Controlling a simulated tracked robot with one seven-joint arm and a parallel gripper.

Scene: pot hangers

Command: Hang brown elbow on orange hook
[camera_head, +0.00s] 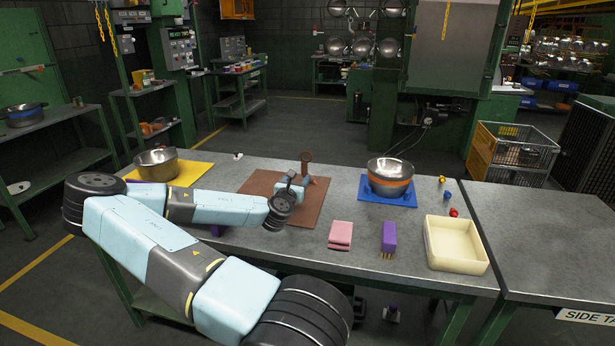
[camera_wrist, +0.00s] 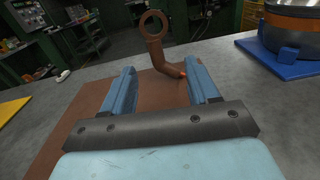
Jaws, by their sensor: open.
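The brown elbow (camera_wrist: 156,48) stands upright on the brown mat (camera_wrist: 80,118), with a ring at its top and a bent lower end with a small orange-red spot. In the head view the elbow (camera_head: 305,163) rises just beyond my gripper (camera_head: 292,183). In the wrist view my gripper (camera_wrist: 161,76) is open. Its two blue fingers lie either side of the elbow's lower part, which shows ahead between them and close to the right finger. I see no contact. I cannot clearly make out an orange hook; an orange band (camera_head: 390,184) circles the right-hand pot.
The steel pot (camera_head: 390,170) stands on a blue mat (camera_head: 403,200) to the right. Another pot (camera_head: 157,164) stands on a yellow mat (camera_head: 193,174) at left. Pink sponges (camera_head: 340,235), a purple brush (camera_head: 388,236) and a cream tray (camera_head: 456,262) lie along the front right.

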